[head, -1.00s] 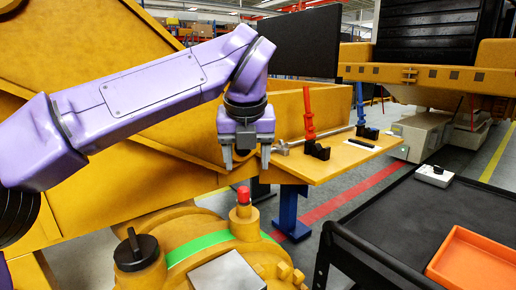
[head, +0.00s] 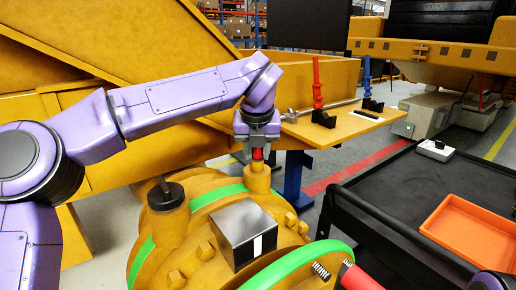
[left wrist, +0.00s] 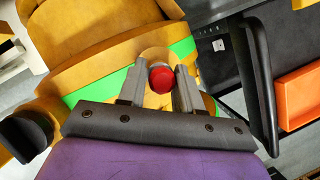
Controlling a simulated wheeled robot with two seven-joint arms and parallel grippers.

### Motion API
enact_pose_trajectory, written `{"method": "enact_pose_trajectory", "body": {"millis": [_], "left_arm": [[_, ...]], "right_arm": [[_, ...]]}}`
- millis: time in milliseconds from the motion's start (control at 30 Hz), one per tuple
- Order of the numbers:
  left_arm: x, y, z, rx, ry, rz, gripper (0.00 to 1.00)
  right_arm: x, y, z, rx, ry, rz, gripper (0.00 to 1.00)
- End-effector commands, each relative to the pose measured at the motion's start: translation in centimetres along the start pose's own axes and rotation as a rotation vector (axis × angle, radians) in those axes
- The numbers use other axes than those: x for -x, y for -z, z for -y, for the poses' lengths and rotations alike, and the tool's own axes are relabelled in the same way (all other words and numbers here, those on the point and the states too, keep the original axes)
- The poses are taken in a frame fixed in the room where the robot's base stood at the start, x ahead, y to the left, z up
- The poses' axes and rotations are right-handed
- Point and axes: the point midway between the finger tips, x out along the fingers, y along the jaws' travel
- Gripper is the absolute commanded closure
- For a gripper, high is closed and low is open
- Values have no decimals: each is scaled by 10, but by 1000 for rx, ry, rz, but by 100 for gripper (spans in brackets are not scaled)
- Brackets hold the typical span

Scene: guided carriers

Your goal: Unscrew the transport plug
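The transport plug is a red cap (head: 258,154) on a short yellow boss (head: 257,178) at the back of the yellow round housing. My left gripper (head: 258,152) points down over it, with one finger on each side and red showing between them. In the left wrist view the red plug (left wrist: 161,79) sits between the two grey fingertips (left wrist: 160,84), which look closed onto its sides. The plug appears still seated on the boss; its lower edge is partly hidden by the fingers. My right gripper is not in view.
A black-capped filler neck (head: 167,195) and a metal block (head: 245,234) stand on the housing near the boss. A yellow shelf (head: 335,127) with red and blue upright tools lies behind. A black cart (head: 425,180) with an orange tray (head: 470,232) stands right.

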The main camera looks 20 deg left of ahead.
Motion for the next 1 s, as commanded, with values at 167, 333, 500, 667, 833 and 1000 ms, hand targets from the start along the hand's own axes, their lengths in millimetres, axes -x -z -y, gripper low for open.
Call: {"method": "enact_pose_trajectory", "body": {"millis": [167, 333, 500, 667, 833, 1000], "left_arm": [[-2, 0, 0, -1, -2, -1, 98], [-2, 0, 2, 145, -67, 2, 100], [-1, -1, 1, 448, -191, 2, 100], [-3, 0, 1, 464, -197, 0, 100], [-3, 1, 1, 462, -196, -1, 39], [-1, 0, 1, 461, -194, 0, 39]], "right_arm": [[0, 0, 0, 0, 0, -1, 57], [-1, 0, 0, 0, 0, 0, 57], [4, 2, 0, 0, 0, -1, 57], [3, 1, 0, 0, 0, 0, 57], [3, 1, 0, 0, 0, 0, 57], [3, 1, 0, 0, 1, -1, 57]]}}
